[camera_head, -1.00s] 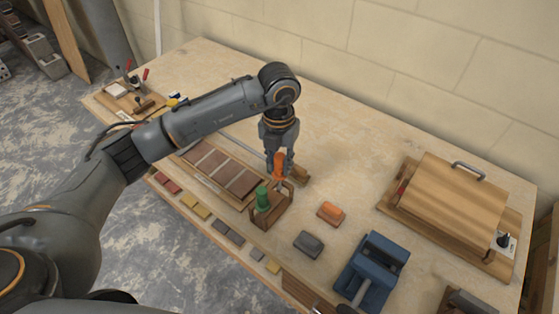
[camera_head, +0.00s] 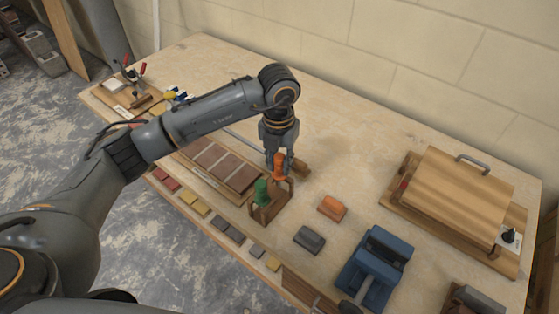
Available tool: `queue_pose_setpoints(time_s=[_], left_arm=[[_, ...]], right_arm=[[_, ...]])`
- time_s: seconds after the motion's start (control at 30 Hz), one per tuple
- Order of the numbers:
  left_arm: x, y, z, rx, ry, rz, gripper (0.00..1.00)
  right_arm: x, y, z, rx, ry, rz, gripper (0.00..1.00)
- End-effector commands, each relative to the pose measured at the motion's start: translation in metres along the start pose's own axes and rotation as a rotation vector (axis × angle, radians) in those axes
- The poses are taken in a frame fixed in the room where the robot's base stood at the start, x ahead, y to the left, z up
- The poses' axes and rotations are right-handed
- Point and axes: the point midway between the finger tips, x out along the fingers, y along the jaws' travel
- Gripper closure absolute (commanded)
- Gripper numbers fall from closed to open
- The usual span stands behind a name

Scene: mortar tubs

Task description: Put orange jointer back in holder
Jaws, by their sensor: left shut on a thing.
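The orange jointer (camera_head: 278,166) shows its orange handle between the fingers of my left gripper (camera_head: 279,163). My left gripper is shut on it, pointing down at the holder. The wooden holder (camera_head: 271,208) stands on the table below, with a green-handled tool (camera_head: 261,192) upright in its near side. The orange handle is at the far side of the holder, just behind the green one. The jointer's lower part is hidden, so I cannot tell whether it is seated in the holder. My right gripper is not in view.
An orange block (camera_head: 332,207) and a grey block (camera_head: 309,239) lie right of the holder. A blue vise-like device (camera_head: 374,265) stands at the front right. A wooden box with a handle (camera_head: 458,196) is further right. A tray of brown tiles (camera_head: 223,166) lies left of the holder.

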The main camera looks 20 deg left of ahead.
Motion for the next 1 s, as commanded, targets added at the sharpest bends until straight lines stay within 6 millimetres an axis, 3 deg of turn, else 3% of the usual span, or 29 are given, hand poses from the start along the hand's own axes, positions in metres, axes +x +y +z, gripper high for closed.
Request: queue_pose_setpoints(time_s=[1.0], left_arm=[[0.025,0.0,0.001,-0.001,-0.001,0.0,1.0]], right_arm=[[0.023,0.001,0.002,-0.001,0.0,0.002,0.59]])
